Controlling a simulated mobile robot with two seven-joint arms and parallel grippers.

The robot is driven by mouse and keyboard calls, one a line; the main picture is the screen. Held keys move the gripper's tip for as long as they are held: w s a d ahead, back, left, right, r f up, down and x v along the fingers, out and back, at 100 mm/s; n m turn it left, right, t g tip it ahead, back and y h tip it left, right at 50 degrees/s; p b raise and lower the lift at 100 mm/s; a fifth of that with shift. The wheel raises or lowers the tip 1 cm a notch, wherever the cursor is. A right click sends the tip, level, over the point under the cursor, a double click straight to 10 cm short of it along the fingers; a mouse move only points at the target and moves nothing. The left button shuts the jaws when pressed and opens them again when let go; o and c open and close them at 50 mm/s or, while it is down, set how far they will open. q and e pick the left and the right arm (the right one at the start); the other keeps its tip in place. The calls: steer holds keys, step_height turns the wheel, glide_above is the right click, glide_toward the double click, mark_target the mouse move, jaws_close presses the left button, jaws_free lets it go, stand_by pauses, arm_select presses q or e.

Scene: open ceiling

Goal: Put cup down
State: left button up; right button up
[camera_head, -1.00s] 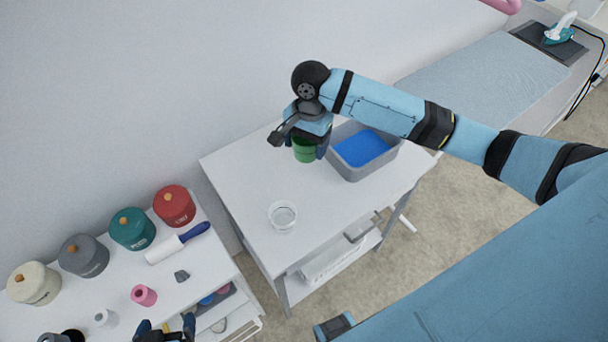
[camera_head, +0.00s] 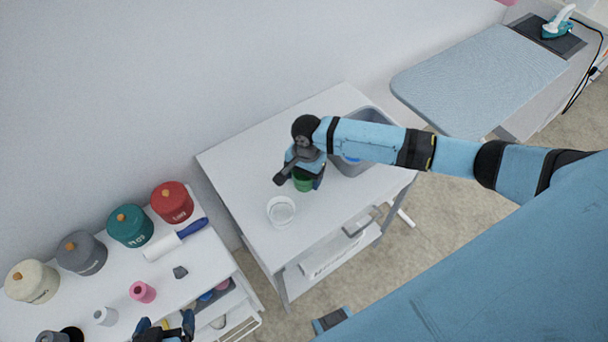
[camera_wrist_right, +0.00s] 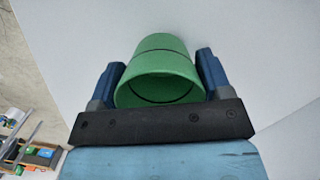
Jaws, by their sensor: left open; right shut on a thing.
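A green cup (camera_wrist_right: 160,65) is between the two blue fingers of my right gripper (camera_wrist_right: 158,80), which is shut on it. In the head view the cup (camera_head: 303,184) shows under my right gripper (camera_head: 304,178), over the white table (camera_head: 245,155). It is beside a clear cup (camera_head: 281,211), apart from it. I cannot tell whether the green cup touches the tabletop. My left gripper (camera_head: 165,330) is open at the bottom edge of the head view, near the lower left shelf, partly cut off.
A grey bin (camera_head: 352,168) with blue contents stands behind my right arm on the table. Several lidded pots, a lint roller (camera_head: 175,240) and a pink spool (camera_head: 143,292) are on the left shelf (camera_head: 205,262). The tabletop's back left is clear.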

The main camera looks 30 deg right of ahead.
steer(key=o, duration=0.9)
